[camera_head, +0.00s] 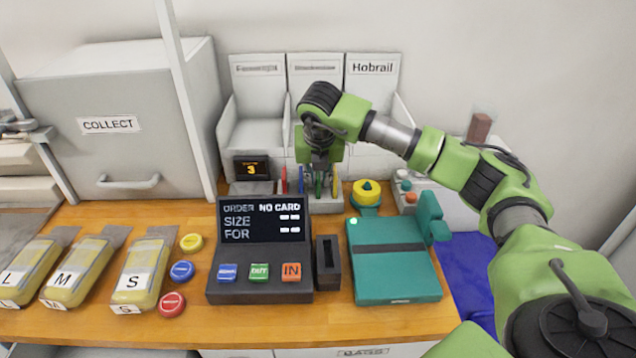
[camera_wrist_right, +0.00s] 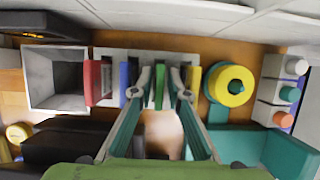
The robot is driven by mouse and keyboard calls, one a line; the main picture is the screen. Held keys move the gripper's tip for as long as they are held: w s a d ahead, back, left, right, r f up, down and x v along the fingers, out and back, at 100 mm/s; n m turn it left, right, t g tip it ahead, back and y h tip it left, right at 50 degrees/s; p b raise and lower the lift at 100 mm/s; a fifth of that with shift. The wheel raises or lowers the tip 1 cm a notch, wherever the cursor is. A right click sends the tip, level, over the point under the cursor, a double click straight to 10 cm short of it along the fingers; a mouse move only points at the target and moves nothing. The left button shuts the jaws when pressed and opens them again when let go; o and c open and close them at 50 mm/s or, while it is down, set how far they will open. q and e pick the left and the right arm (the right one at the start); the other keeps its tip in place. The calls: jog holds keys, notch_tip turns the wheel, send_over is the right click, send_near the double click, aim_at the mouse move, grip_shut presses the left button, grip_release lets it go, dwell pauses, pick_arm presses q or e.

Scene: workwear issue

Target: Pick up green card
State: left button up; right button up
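The green card (camera_wrist_right: 159,88) stands upright in a light grey card holder (camera_head: 326,206), in a row with red (camera_wrist_right: 97,80), blue (camera_wrist_right: 124,80) and yellow (camera_wrist_right: 195,78) cards. In the head view the green card (camera_head: 318,186) shows just under my right gripper (camera_head: 319,172), which points down over the holder. In the wrist view the two fingertips of my right gripper (camera_wrist_right: 162,84) are apart, one on each side of the green card. Narrow gaps appear to separate them from it. My left gripper is not in view.
A dark terminal (camera_head: 262,234) reading "NO CARD" stands in front, with a black slotted block (camera_head: 327,262) and a teal device (camera_head: 395,262) to its right. A yellow round knob (camera_head: 367,190) stands close right of the holder. White bins (camera_head: 258,120) stand behind.

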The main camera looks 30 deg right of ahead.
grip_shut()
